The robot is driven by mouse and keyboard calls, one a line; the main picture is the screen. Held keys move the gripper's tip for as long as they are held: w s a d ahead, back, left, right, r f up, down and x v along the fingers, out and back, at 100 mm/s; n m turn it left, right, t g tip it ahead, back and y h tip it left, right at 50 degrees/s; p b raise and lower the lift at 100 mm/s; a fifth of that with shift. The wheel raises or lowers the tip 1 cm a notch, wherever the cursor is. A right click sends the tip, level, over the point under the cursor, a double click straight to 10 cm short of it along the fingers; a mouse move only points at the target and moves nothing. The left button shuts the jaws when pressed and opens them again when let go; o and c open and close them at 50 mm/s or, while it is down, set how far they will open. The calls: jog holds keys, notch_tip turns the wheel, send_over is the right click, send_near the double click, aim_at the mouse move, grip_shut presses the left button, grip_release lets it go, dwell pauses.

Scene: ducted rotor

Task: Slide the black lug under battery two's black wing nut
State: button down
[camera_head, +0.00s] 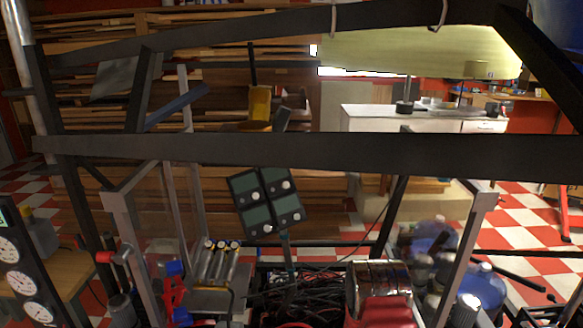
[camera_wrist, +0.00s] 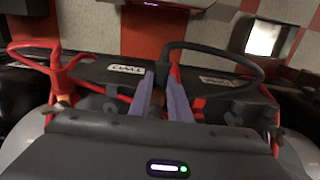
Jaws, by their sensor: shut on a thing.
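In the wrist view my gripper (camera_wrist: 166,98) has two lavender fingers closed on a small dark piece (camera_wrist: 162,74) at the end of a black cable (camera_wrist: 250,57). I take it for the black lug; its shape is unclear. The cable loops up and to the right of the fingers. A pale label (camera_wrist: 126,69), upside down and apparently reading TWO, lies left of the fingers on a dark battery top. Dark knobs stand left (camera_wrist: 112,106) and right (camera_wrist: 238,112) of the fingers. I cannot tell which is battery two's black wing nut. The lug appears apart from both.
A red cable (camera_wrist: 32,44) with red fittings lies at the left in the wrist view. A second pale label (camera_wrist: 228,80) sits to the right. In the head view, dark frame bars (camera_head: 300,148) cross ahead, with a tangle of black cables (camera_head: 290,290) below.

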jog(key=shift+g, duration=0.4)
jog(key=shift+r+g+y, duration=0.1)
jog(key=shift+g+y, duration=0.2)
jog(key=shift+d+r+y, duration=0.1)
jog(key=shift+y, duration=0.7)
dwell(0.4)
jog(key=shift+w, duration=1.15)
dwell(0.5)
jog(key=c, duration=1.5)
grip_release()
jog(key=v, duration=1.3)
jog(key=shift+w+d+r, duration=0.1)
jog(key=shift+r, duration=0.25)
